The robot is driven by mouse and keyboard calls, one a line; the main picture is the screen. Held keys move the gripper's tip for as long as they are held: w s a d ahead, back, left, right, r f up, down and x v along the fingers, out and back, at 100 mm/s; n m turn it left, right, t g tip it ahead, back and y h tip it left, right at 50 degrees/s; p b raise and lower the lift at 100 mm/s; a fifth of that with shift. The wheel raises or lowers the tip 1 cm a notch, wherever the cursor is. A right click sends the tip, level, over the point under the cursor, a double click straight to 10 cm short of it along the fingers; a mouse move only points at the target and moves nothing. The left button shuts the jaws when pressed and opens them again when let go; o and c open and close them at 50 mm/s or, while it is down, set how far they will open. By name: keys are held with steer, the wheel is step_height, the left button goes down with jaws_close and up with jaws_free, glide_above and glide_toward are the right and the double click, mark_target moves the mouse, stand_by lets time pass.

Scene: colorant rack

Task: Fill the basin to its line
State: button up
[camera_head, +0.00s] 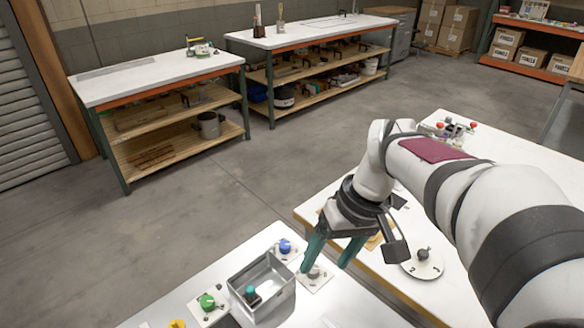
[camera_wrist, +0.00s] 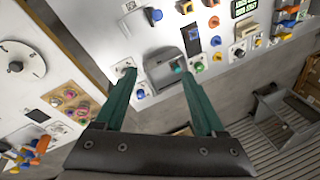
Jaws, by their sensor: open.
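The basin looks like a grey open metal box (camera_head: 278,297) on the white worktop, with a teal-topped piece (camera_head: 250,292) inside it. In the wrist view the basin (camera_wrist: 157,70) lies between and beyond my fingertips. I cannot make out a fill line or any liquid. My gripper (camera_head: 327,267) is open, with green fingers pointing down, just right of the basin and above a small plate with a grey knob (camera_head: 314,271). The wrist view also shows my gripper (camera_wrist: 159,68) with its fingers apart and nothing held. Contact with the knob plate cannot be told.
A blue knob (camera_head: 285,246) stands behind the basin and a green knob (camera_head: 207,301) left of it. A round dial plate (camera_head: 424,266) lies on the adjoining white table. Shelved benches (camera_head: 160,75) stand far back across open floor.

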steer(key=w+a+f+n, duration=0.1)
steer(key=w+f+n, duration=0.25)
steer(key=w, duration=0.45)
steer(key=w+f+n, duration=0.2)
steer(key=w+n, duration=0.2)
steer(key=w, duration=0.3)
steer(key=n+y, duration=0.2)
steer(key=n, duration=0.3)
glide_toward(285, 245)
steer(key=shift+t+h, duration=0.3)
steer(key=shift+t, duration=0.1)
steer(key=x, duration=0.8)
steer(key=shift+s+a+f, duration=0.2)
steer(key=shift+a+f, duration=0.05)
steer(key=shift+a, duration=0.05)
jaws_close()
